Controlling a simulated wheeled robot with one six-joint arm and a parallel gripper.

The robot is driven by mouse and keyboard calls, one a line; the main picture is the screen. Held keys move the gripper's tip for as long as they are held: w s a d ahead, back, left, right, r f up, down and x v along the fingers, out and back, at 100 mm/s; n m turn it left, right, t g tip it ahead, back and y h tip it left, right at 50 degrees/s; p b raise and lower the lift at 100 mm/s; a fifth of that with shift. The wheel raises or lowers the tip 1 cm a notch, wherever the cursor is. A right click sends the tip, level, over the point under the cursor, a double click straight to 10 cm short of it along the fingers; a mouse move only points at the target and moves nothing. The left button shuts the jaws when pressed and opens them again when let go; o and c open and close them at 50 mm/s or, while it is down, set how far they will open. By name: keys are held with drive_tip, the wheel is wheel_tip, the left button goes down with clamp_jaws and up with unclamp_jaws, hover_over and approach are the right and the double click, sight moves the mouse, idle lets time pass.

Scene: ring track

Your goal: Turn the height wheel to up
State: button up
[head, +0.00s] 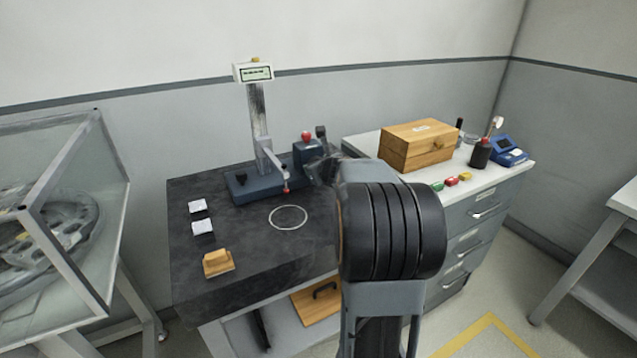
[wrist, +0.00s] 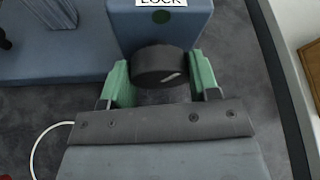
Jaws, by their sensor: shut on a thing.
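The height gauge has a blue base (head: 241,188), a steel column and a small display (head: 253,72) on top; it stands on the dark stone plate. In the wrist view a black wheel (wrist: 158,63) with a short slanted white mark sits at the front of a blue housing (wrist: 186,28), below a LOCK label and a dark green dot. My gripper (wrist: 161,77) is shut on the wheel, with a green pad at each side of it. In the head view my gripper (head: 325,172) is at the right of the gauge, and my arm hides the wheel.
A red knob (head: 306,137) and a dark lever stand up from the gauge housing. A thin white ring (head: 288,217), two pale blocks and a wooden piece (head: 217,263) lie on the plate (head: 262,265). A wooden box (head: 408,151) stands on the cabinet at right.

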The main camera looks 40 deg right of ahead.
drive_tip(key=n+b, duration=0.1)
drive_tip(key=b, duration=0.1)
drive_tip(key=n+h+b, duration=0.1)
drive_tip(key=b, duration=0.2)
drive_tip(key=shift+a+f+h, duration=0.1)
drive_tip(key=shift+f+h, duration=0.2)
drive_tip(key=shift+f, duration=0.05)
drive_tip(key=n+h+b, duration=0.1)
drive_tip(key=n+b, duration=0.1)
drive_tip(key=b, duration=0.1)
drive_tip(key=shift+r, duration=0.3)
drive_tip(key=o, duration=0.9)
drive_tip(key=shift+f+p+v, duration=0.15)
drive_tip(key=shift+p+v, duration=0.65)
drive_tip(key=shift+v, duration=2.65)
drive_tip(key=shift+f+p+v, duration=0.1)
drive_tip(key=shift+p+v, duration=0.7)
drive_tip(key=shift+v, duration=2.6)
